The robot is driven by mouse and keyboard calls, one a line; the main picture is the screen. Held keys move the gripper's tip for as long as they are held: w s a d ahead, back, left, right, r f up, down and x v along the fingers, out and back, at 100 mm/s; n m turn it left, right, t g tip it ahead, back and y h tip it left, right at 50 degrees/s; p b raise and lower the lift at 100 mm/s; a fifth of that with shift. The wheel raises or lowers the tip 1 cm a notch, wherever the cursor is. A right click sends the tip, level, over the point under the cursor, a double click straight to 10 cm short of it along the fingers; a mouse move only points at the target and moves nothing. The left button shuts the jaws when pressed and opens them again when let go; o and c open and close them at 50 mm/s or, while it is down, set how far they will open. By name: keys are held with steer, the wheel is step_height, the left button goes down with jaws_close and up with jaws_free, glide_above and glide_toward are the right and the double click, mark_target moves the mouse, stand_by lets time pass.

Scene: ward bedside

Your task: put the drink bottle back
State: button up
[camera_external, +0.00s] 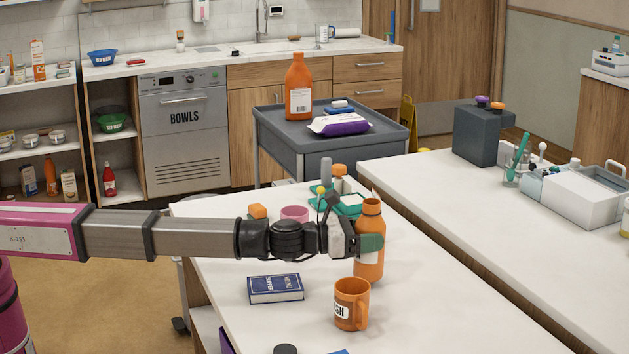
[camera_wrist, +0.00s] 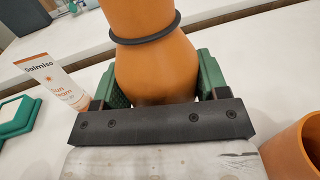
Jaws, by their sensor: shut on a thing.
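A blue book (camera_external: 275,289) lies left of the mug. A green tray (camera_external: 345,208) and pink cup (camera_external: 295,214) are behind. A larger orange bottle (camera_external: 299,88) and wipes pack (camera_external: 339,124) are on a grey cart (camera_external: 275,131).

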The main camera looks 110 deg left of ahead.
steer(key=shift+f, duration=0.85)
steer(key=o, duration=1.1)
steer(key=shift+f, duration=0.1)
steer(key=shift+s, duration=0.15)
steer(key=v, duration=1.1)
steer(key=shift+s+d, duration=0.25)
steer(key=shift+s, duration=0.1)
